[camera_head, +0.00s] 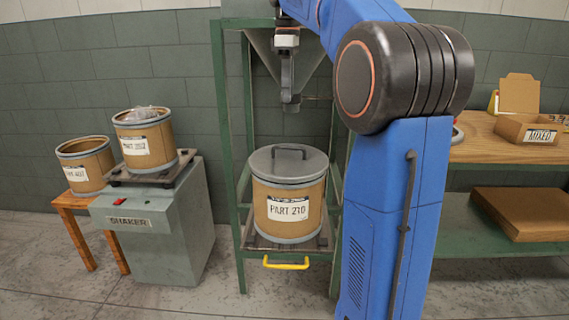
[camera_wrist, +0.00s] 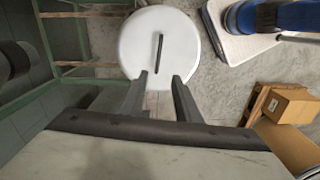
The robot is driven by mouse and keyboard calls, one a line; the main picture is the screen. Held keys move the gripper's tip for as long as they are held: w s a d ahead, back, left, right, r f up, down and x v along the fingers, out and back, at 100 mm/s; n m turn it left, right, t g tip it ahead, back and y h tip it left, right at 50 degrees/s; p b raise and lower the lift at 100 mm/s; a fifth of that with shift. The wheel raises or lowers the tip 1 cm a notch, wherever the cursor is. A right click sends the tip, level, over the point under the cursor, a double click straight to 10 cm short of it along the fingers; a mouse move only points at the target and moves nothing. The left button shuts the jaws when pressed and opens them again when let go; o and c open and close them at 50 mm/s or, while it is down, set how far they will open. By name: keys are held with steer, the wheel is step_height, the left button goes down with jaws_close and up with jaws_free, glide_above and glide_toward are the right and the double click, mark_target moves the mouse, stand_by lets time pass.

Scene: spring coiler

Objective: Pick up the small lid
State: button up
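A round grey lid (camera_head: 268,166) with a dark bar handle (camera_head: 290,149) sits on the drum labelled PART 210 (camera_head: 289,209). In the wrist view the lid (camera_wrist: 136,57) looks pale, and its handle (camera_wrist: 158,50) runs up and down the picture. My gripper (camera_wrist: 160,76) is open and empty, its two fingers apart. In that view the fingertips lie over the lid's near edge, with the handle beyond them. In the head view the end of my arm hangs above the lid, clear of it; the fingers are hard to make out there.
A green frame (camera_head: 219,100) stands around the drum, with a hopper above and a yellow handle (camera_head: 286,264) below. Two open drums stand at the left, one on the shaker (camera_head: 155,235). A bench (camera_head: 480,145) with boxes is at the right.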

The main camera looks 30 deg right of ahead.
step_height(320, 180, down, 11)
steer(key=shift+f, duration=0.1)
glide_above(289, 155)
steer(key=s+a, duration=0.1)
steer(key=s, duration=0.1)
steer(key=shift+a+f, duration=0.2)
steer(key=shift+f, duration=2.5)
jaws_close()
